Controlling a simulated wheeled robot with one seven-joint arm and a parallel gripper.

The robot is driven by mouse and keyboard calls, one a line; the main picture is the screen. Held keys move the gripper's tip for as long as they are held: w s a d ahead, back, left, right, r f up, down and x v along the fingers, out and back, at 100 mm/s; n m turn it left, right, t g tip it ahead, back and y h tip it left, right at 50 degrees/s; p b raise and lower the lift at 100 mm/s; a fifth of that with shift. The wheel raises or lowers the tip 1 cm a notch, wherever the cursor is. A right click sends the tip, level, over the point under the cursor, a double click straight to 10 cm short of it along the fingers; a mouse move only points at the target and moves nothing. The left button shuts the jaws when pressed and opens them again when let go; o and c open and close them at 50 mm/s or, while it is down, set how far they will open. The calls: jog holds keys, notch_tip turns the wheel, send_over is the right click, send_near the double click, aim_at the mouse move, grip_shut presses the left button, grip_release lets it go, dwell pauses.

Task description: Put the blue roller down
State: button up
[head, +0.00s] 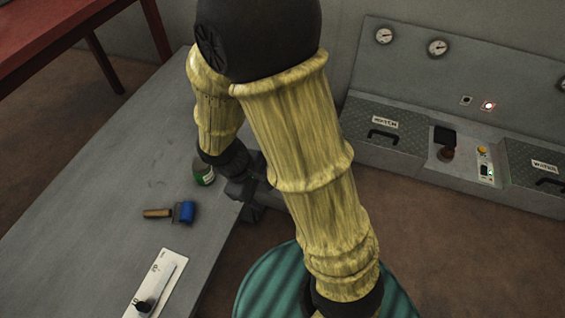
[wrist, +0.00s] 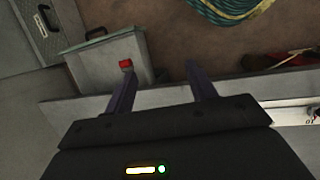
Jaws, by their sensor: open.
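The blue roller (head: 185,212) lies on the grey table (head: 95,200) in the head view, its wooden handle pointing left. It lies apart from my gripper (head: 250,208), which is at the table's right edge, to the right of the roller. My arm hides part of my gripper there. In the wrist view my gripper (wrist: 162,82) has its two fingers spread with nothing between them. I cannot make out the roller in the wrist view.
A small green can (head: 203,172) stands behind the roller, close to my gripper. A white panel with a lever (head: 158,285) lies at the table's front. A teal ribbed round object (head: 262,285) is on the floor. A grey control console (head: 400,150) stands at the right.

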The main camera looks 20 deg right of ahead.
jog(key=d+r+m+t+y, duration=0.3)
jog(key=d+r+m, duration=0.3)
jog(key=m, duration=0.3)
jog(key=shift+w+r+y, duration=0.25)
jog(key=shift+r+y, duration=0.15)
jog(key=shift+r, duration=0.15)
